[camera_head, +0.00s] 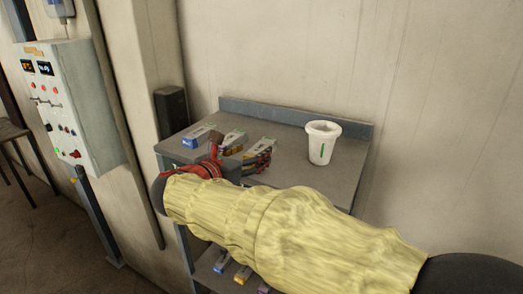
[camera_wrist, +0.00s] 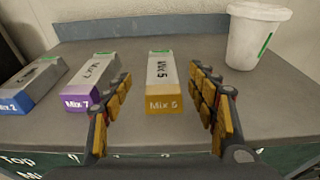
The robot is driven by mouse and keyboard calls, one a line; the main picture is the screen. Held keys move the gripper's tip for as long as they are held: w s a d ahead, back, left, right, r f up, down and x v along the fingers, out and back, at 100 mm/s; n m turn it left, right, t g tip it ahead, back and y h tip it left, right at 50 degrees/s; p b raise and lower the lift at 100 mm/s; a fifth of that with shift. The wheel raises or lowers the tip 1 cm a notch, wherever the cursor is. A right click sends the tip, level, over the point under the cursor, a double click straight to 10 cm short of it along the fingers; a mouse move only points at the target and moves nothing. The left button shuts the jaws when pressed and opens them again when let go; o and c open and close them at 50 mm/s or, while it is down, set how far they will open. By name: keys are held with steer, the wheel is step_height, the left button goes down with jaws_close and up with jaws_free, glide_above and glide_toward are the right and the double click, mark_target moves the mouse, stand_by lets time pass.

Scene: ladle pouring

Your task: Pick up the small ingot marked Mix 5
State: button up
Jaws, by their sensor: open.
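The small ingot marked Mix 5 (camera_wrist: 163,90) has a grey top with black lettering and a yellow-orange front end. It lies on the grey table in the middle of the wrist view. It is partly hidden by my gripper in the head view (camera_head: 262,143). My gripper (camera_wrist: 160,76) is open, with its yellow-padded fingers to the left and right of the ingot and visible gaps on both sides. In the head view my gripper (camera_head: 262,159) is low over the table's front part. It holds nothing.
A purple-ended ingot marked Mix 7 (camera_wrist: 92,85) and a blue-ended ingot (camera_wrist: 32,86) lie to the left. A white cup (camera_wrist: 256,36) stands at the back right. The grey table (camera_head: 290,133) has a raised back edge. A control box (camera_head: 72,105) hangs at the left.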

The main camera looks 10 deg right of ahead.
mark_target(261, 146)
steer(key=x, duration=0.2)
steer(key=p+x, duration=0.1)
steer(key=x, duration=0.2)
steer(key=shift+w+d+r, duration=0.15)
steer(key=shift+w+d, duration=0.05)
steer(key=shift+d, duration=0.05)
steer(key=shift+s+a, duration=0.1)
steer(key=shift+s, duration=0.05)
steer(key=shift+c, duration=0.6)
steer(key=shift+c, duration=1.2)
steer(key=c, duration=1.1)
steer(key=shift+r, duration=0.1)
jaws_close()
